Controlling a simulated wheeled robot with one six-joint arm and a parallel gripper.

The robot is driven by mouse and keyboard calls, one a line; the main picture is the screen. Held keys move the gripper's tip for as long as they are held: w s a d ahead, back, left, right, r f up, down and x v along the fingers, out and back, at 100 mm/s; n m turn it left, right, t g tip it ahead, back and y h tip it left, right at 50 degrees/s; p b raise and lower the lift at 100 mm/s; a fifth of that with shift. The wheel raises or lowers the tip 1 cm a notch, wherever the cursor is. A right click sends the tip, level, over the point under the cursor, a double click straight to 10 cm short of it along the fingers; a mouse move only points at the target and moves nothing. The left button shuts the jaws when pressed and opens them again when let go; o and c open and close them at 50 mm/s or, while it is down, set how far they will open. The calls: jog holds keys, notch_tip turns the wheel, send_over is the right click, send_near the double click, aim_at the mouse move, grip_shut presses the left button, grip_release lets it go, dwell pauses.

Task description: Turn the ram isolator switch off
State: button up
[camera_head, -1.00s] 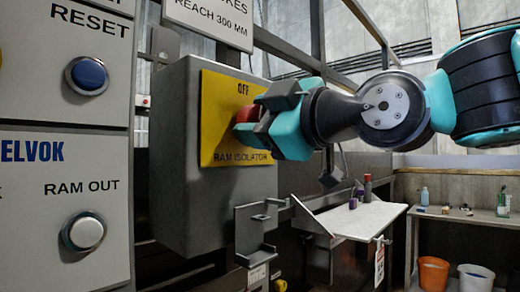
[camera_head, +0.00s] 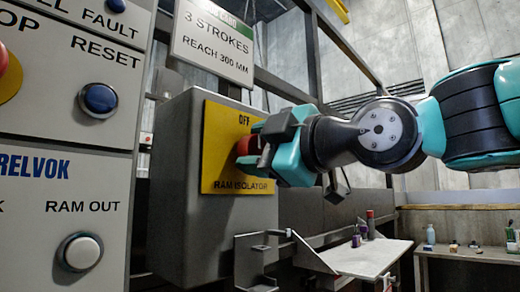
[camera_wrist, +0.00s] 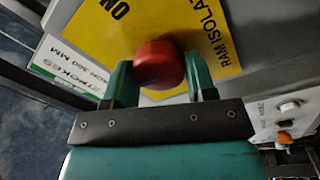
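The ram isolator switch is a red knob (camera_head: 247,146) on a yellow plate (camera_head: 222,150), fixed to a grey box (camera_head: 180,215). The plate reads OFF at its top and RAM ISOLATOR at its bottom. My gripper (camera_head: 259,150) reaches the knob from the right. In the wrist view the round red knob (camera_wrist: 158,65) sits between the two teal fingers of my gripper (camera_wrist: 160,82), which look close against its sides. The word ON shows on the plate (camera_wrist: 108,35) there. The knob's pointing direction cannot be made out.
A control panel (camera_head: 60,130) with a blue reset button (camera_head: 98,100) and a white ram out button (camera_head: 80,252) stands close at left. A sign (camera_head: 213,42) hangs above the box. A bracket (camera_head: 250,262) juts out below it. A white tabletop (camera_head: 365,258) lies behind.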

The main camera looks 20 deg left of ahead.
jog(key=o, duration=0.4)
jog(key=b+v, duration=0.3)
jog(key=v, duration=1.4)
jog(key=shift+s+d+b, duration=0.2)
jog(key=shift+s+b, duration=0.05)
jog(key=shift+b, duration=0.05)
